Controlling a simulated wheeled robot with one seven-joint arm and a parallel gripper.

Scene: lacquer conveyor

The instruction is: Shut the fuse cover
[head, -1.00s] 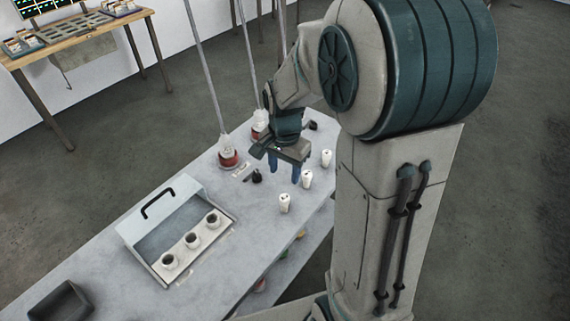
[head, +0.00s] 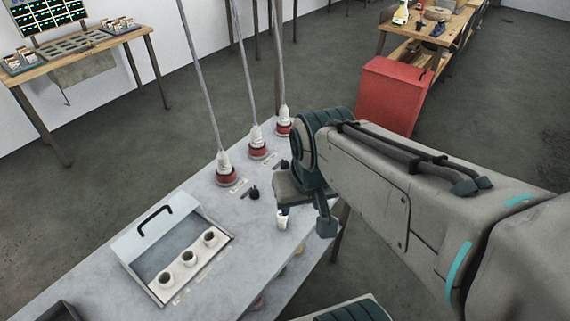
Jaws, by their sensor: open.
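The fuse cover (head: 148,228) is a pale blue-grey lid with a black bar handle (head: 154,219). It stands raised and tilted back along the rear of a shallow box (head: 201,275) on the grey bench. My gripper (head: 304,224) is open, to the right of the box and well apart from the cover. A white fuse (head: 282,219) shows by its left finger; whether it touches is unclear. My arm hides part of the bench's right end.
Three red-based plugs with grey cables, such as the nearest one (head: 226,172), stand along the bench's back edge. A black knob (head: 253,193) stands in front of them. A dark tray (head: 58,312) lies at lower left. The bench between box and gripper is clear.

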